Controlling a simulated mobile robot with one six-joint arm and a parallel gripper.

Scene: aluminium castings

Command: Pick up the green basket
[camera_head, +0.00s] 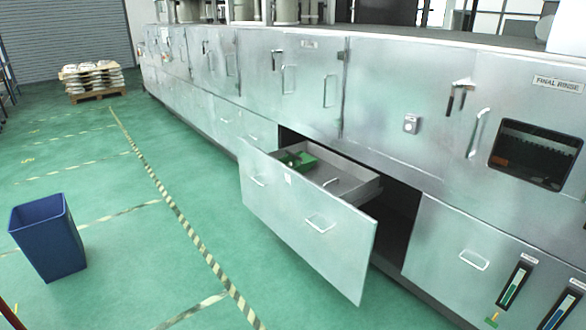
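A small green object (300,160), probably the green basket, lies inside an open drawer (308,222) of the long metal cabinet. It sits toward the drawer's far left end, and the drawer front hides its lower part. A smaller thing beside it in the drawer is too small to tell. My gripper is not in this view.
The metal cabinet (390,95) runs along the right, with handles and a dark window. The pulled-out drawer juts over the green floor. A blue bin (48,238) stands at left. A pallet with sacks (92,80) is far back. Floor between bin and drawer is clear.

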